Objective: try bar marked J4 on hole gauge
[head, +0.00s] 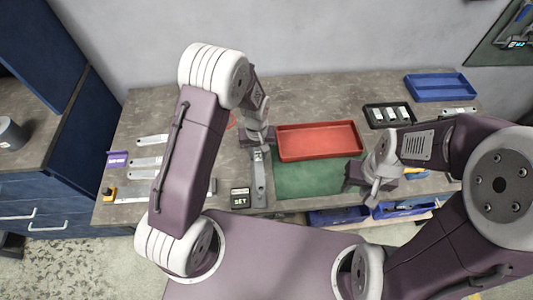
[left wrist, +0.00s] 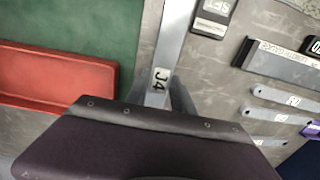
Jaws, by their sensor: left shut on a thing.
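The bar marked J4 (left wrist: 171,45) is a flat grey metal strip with a white label, pointing up from my left gripper (left wrist: 158,100) in the left wrist view. My left gripper (head: 258,142) is shut on its labelled end. In the head view the bar (head: 258,170) runs from the gripper toward the table's front edge, just right of the black SET block (head: 240,198). I cannot make out a separate hole gauge; its front part may lie under the bar. My right gripper (head: 373,190) hangs over the right side of the green mat, its fingers unclear.
A red tray (head: 320,155) lies on the green mat (head: 300,182). A grey labelled gauge block (left wrist: 285,62) and several loose bars (head: 148,161) lie left in the head view. A black rack (head: 372,122) and blue tray (head: 440,94) stand back right. Blue bins (head: 340,216) line the front.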

